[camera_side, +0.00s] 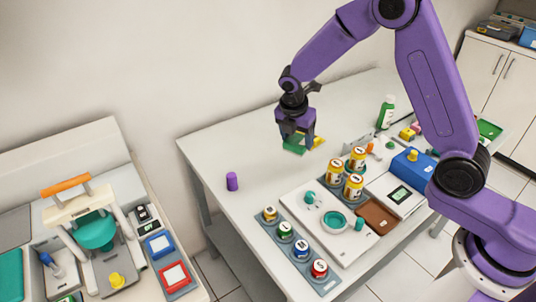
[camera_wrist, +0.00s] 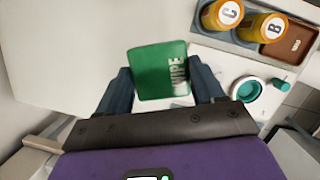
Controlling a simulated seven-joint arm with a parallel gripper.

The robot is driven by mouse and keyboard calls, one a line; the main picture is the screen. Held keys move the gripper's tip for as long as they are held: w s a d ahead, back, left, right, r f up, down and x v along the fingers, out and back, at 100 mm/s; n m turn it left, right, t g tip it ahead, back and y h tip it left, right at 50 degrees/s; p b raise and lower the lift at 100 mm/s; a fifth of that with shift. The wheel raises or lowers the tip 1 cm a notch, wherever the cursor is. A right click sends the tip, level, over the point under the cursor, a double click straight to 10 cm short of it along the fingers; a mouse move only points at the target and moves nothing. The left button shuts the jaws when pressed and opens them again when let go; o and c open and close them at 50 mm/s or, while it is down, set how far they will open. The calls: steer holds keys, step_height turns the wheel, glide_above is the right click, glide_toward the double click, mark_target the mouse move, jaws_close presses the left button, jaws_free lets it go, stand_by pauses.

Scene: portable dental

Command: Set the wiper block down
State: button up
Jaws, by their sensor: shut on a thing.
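The wiper block is a green block with white "WIPE" lettering. In the wrist view the wiper block (camera_wrist: 158,72) sits between the two dark fingers of my gripper (camera_wrist: 161,80), with a finger on each side of it. In the side view my gripper (camera_side: 296,136) points down over the back part of the white table (camera_side: 240,150), and the green wiper block (camera_side: 292,149) shows beneath it. Whether its underside touches the table is unclear. A yellow piece (camera_side: 319,142) shows just right of the fingers.
A purple cylinder (camera_side: 232,181) stands near the table's left edge. Yellow jars (camera_side: 335,172), a white tray (camera_side: 306,222) with a teal ring, and a row of small jars (camera_side: 285,229) stand in front.

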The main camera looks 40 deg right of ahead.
steer(key=w+f, duration=0.3)
steer(key=w, duration=0.1)
steer(key=w+a+f, duration=0.1)
steer(key=w+f, duration=0.5)
steer(key=w, duration=0.1)
steer(key=shift+w+a, duration=0.25)
steer(key=shift+w, duration=0.1)
steer(key=shift+w+f, duration=0.15)
steer(key=shift+f, duration=1.4)
steer(key=shift+f, duration=0.15)
steer(key=o, duration=1.1)
steer(key=shift+c, duration=0.2)
